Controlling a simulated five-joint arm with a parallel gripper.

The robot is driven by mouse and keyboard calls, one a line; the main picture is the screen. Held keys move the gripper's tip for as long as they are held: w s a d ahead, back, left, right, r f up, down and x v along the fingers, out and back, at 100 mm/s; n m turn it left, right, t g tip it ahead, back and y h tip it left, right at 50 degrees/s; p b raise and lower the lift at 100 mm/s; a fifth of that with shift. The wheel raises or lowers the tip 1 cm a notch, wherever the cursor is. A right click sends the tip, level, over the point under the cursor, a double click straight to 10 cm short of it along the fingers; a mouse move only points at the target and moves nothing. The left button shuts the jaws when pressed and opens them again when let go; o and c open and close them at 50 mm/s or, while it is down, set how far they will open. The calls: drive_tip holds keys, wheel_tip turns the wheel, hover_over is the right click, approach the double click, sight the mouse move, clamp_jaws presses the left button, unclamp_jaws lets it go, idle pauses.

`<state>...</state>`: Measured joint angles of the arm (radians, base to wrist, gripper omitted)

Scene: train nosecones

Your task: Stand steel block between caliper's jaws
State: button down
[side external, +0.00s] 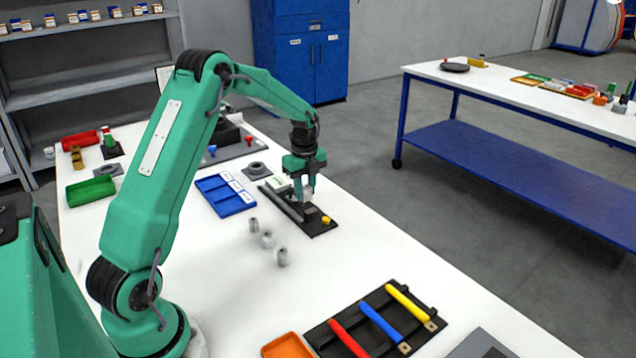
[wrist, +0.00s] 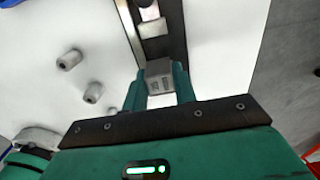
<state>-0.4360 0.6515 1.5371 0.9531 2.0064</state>
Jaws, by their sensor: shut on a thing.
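A small grey steel block (wrist: 159,78) is between the fingertips of my gripper (wrist: 158,88) in the wrist view, with markings on its face. In the side view my gripper (side external: 306,190) points down over the dark caliper board (side external: 322,228), shut on the block, which shows as a small pale patch. The caliper (side external: 283,205) lies along the board as a dark bar with grey metal parts. In the wrist view its metal pieces (wrist: 152,28) lie just beyond the block. I cannot tell whether the block touches the caliper or board; my fingers partly hide it.
A blue tray (side external: 225,195) is to the left. A yellow knob (side external: 326,220) sits on the board's right end. A dark rack with coloured handles (side external: 380,322) lies nearer the front.

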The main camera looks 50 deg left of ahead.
sight(304, 200)
drive_tip(key=shift+a+f, duration=0.25)
drive_tip(key=shift+a, duration=0.25)
drive_tip(key=shift+f, duration=2)
drive_tip(key=shift+f, duration=0.1)
drive_tip(key=c, duration=1.1)
unclamp_jaws()
wheel_tip(304, 200, up, 12)
drive_tip(key=shift+f, duration=0.1)
drive_tip(key=shift+r, duration=0.2)
